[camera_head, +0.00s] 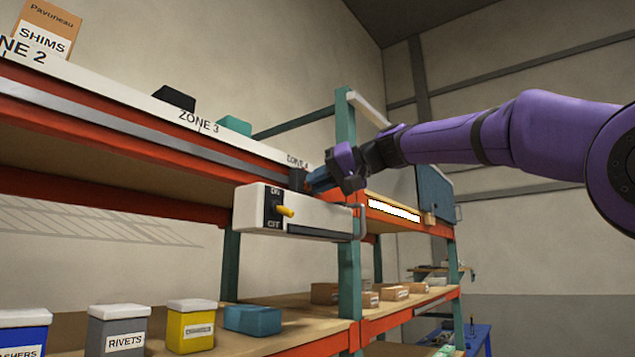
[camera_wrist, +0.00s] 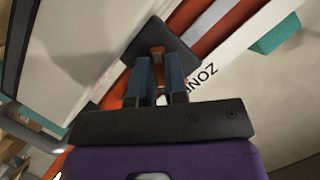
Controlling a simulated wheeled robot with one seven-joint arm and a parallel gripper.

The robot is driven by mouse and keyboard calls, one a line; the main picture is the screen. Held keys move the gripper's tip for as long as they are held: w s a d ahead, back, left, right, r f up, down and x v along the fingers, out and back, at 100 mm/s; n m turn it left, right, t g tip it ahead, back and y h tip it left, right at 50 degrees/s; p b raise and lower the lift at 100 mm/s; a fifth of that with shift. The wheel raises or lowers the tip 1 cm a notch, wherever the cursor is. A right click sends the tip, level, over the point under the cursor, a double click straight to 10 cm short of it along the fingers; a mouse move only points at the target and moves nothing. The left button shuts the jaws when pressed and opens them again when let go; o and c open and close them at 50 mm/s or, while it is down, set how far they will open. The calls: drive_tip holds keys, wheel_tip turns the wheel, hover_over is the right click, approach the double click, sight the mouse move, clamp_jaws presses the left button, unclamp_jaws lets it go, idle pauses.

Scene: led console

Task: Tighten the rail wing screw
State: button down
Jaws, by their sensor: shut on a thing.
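The rail wing screw (camera_wrist: 158,51) shows as a small orange piece in the wrist view, in front of a dark square clamp block (camera_wrist: 180,45). My gripper (camera_wrist: 159,68) is shut on it, with one blue finger on each side. In the head view my gripper (camera_head: 314,181) reaches in from the right to the dark clamp block (camera_head: 297,179) on the orange shelf rail. The screw is hidden there behind the fingers. The white console (camera_head: 330,216) hangs just below, with a yellow lever (camera_head: 285,211) between ON and OFF labels.
A teal rack post (camera_head: 346,130) stands just behind my gripper. A black bin (camera_head: 174,98) and a teal bin (camera_head: 234,125) sit on the upper shelf. Lower down are a rivets bin (camera_head: 118,330), a yellow bin (camera_head: 190,325) and several cardboard boxes. Free air lies to the right.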

drive_tip(key=c, duration=1.1)
unclamp_jaws()
drive_tip(key=shift+d, duration=0.15)
drive_tip(key=shift+c, duration=0.2)
drive_tip(key=shift+d+r, duration=0.1)
drive_tip(key=shift+d, duration=0.05)
drive_tip(key=v, duration=1)
drive_tip(key=shift+d, duration=0.25)
drive_tip(key=shift+s, duration=0.2)
